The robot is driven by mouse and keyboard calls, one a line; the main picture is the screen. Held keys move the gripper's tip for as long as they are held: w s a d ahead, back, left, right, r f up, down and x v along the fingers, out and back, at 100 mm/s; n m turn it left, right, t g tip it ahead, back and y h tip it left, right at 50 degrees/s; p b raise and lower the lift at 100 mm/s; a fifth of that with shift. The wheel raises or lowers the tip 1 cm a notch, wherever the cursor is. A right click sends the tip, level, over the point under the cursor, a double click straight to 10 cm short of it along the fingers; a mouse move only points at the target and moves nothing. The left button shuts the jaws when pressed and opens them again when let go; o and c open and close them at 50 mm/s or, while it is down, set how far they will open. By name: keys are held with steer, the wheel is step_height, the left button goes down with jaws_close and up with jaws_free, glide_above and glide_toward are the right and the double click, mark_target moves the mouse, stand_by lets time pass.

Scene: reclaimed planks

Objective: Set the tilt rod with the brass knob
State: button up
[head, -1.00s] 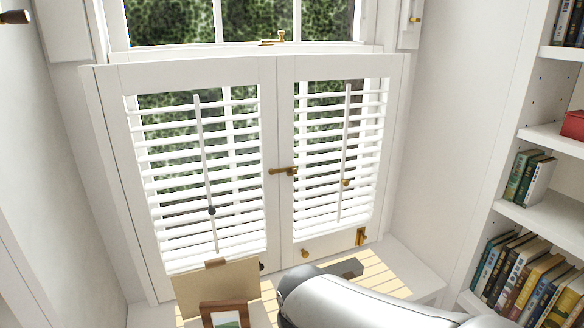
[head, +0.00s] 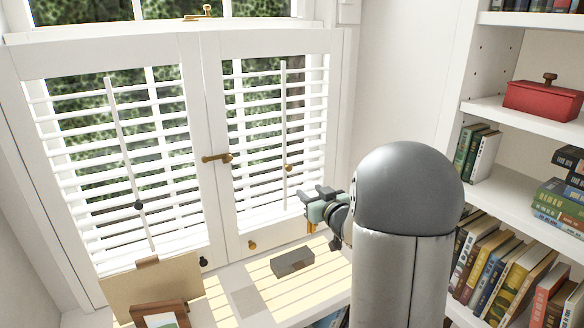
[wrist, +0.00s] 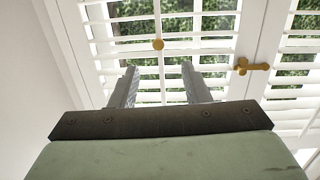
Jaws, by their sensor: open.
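The white tilt rod (head: 284,130) with the brass knob (head: 288,168) runs upright down the slats of the right shutter panel (head: 214,110). In the wrist view the brass knob (wrist: 157,44) shows ahead of my gripper, just beyond and between the fingertips. My gripper (wrist: 159,69) is open, with nothing between its fingers. In the head view my gripper (head: 312,196) is to the right of the rod and lower than the knob, apart from both. The left panel's tilt rod (head: 121,150) has a dark knob (head: 138,205).
A brass latch (head: 217,157) sits where the panels meet. A dark grey block (head: 292,262), a tan board (head: 150,288) and a wooden frame (head: 160,310) are on the sill. Bookshelves (head: 500,110) stand at the right.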

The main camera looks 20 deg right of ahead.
mark_target(290, 168)
steer(key=shift+t+y, duration=0.5)
steer(key=w+p, duration=0.2)
steer(key=w, duration=0.6)
steer(key=w+p, duration=0.1)
steer(key=w, duration=0.8)
steer(key=shift+w+d+r+p, duration=0.2)
steer(key=shift+w+p, duration=0.05)
steer(key=shift+p, duration=0.15)
